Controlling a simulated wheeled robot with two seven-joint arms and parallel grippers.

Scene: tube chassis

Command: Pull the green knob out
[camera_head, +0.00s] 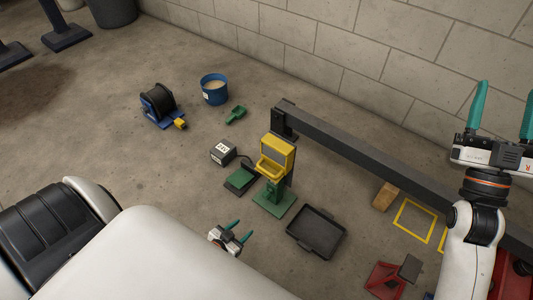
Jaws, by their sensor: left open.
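I cannot make out a separate green knob. A yellow box-shaped unit (275,158) stands upright on a green stand (274,203) in the middle, beside the end of a dark beam. My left gripper (242,230), with teal fingers, is low in the picture, left of and nearer than the green stand. Its fingers are apart, with nothing visible between them. My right gripper (503,112) is at the right edge, partly cut off. Its teal fingers point up, wide apart and empty, far from the yellow unit.
A dark beam (380,163) runs right from the yellow unit. A black tray (316,232), a small black-and-white box (223,151), a green scoop (236,115), a blue bucket (214,90) and a cable reel (158,101) are on the floor. A block wall closes the back.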

